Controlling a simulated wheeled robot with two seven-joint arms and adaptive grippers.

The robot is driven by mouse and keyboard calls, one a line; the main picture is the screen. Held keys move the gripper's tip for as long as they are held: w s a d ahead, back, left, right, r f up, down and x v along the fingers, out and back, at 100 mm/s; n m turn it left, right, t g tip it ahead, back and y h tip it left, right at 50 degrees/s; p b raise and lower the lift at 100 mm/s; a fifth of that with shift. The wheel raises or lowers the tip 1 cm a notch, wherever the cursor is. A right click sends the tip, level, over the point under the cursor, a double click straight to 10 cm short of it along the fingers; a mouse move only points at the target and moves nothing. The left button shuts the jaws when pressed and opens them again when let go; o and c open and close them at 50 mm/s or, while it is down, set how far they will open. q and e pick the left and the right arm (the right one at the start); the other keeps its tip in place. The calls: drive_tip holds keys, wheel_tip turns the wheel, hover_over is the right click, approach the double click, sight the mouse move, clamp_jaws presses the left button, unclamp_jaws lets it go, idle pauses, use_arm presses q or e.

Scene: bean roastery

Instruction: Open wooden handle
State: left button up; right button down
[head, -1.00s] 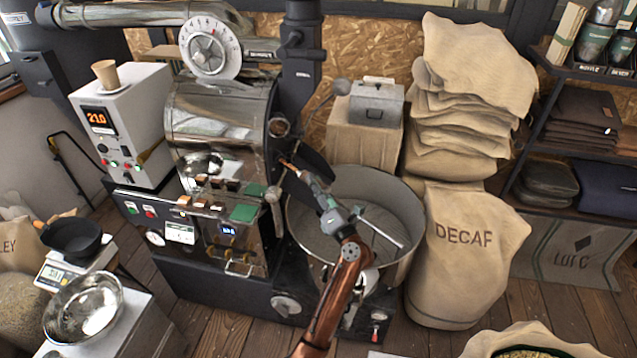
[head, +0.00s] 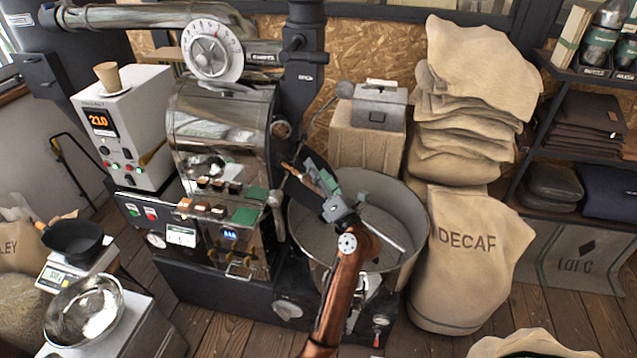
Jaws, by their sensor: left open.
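A slim brown wooden handle (head: 291,169) sticks out at the right side of the roaster's front, beside the dark chute above the round cooling bin. My left gripper (head: 316,178) comes up from below, over the bin, just right of the handle. Its jaws are open, and its grey and green parts partly overlap the dark chute behind. The fingertips are small here, and I cannot tell whether they touch the handle. My right gripper is out of view.
The steel roaster (head: 222,120) stands left of my gripper. The round cooling bin (head: 411,196), with its stirring arm, lies below it. A DECAF sack (head: 465,265) stands close on the right, and a grey box (head: 379,106) is behind.

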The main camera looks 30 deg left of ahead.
use_arm(q)
drive_tip(key=r, duration=0.2)
drive_tip(key=s+r, duration=0.1)
drive_tip(key=r, duration=0.1)
drive_tip(key=shift+d+r, duration=0.1)
drive_tip(key=shift+r, duration=0.2)
drive_tip(key=shift+w+f, duration=0.2)
drive_tip(key=shift+s, duration=0.1)
drive_tip(key=shift+r, duration=0.1)
